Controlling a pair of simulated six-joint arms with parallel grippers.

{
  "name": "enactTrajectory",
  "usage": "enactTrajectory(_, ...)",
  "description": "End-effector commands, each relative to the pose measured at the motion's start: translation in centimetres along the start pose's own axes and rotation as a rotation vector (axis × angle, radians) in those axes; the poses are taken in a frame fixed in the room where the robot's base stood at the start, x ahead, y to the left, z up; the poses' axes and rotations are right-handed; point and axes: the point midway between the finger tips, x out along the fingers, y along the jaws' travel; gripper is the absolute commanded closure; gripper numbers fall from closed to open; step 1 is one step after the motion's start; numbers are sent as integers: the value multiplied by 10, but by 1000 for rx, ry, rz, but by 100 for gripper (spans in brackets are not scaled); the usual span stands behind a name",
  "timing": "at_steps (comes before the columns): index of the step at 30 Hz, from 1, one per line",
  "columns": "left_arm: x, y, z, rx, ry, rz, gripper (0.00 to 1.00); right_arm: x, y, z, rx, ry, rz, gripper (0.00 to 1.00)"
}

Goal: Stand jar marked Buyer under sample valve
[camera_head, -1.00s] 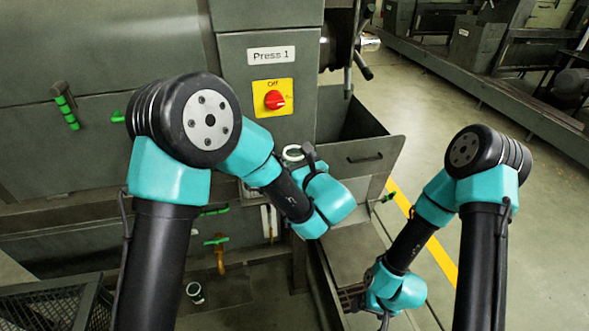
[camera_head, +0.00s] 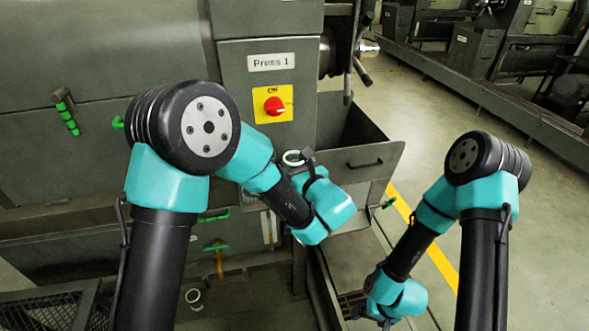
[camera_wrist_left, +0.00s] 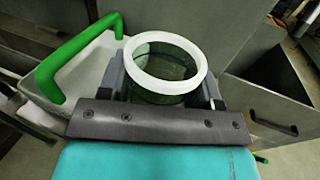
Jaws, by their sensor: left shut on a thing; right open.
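A clear jar with a white rim (camera_head: 293,158) is held upright in my left gripper (camera_head: 303,170), beside the press. In the left wrist view the jar (camera_wrist_left: 165,70) sits between the jaws (camera_wrist_left: 163,92), seen from above, and looks empty. No marking on it can be read. A second white-rimmed jar (camera_head: 194,297) stands low down at the left, below a brass-coloured valve with a green handle (camera_head: 216,247); I cannot tell whether this is the sample valve. My right gripper (camera_head: 351,303) is open and empty, low beside the press.
The press front carries a "Press 1" sign (camera_head: 270,62) and a red rotary switch (camera_head: 274,105). A grey bin with a handle (camera_head: 365,162) juts out at the right. A mesh crate (camera_head: 45,308) is at lower left. Open floor lies beyond the yellow line (camera_head: 442,262).

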Motion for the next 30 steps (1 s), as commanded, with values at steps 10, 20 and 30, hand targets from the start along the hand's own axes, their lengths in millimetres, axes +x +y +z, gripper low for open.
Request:
enactTrajectory(10,-6,3,34,-1,-1,-2,70,0,0,0,0,0,0,16)
enactTrajectory(20,-69,40,40,1,-1,-5,70,0,0,0,0,0,0,16)
enactTrajectory(30,-127,75,46,0,-1,-2,70,0,0,0,0,0,0,16)
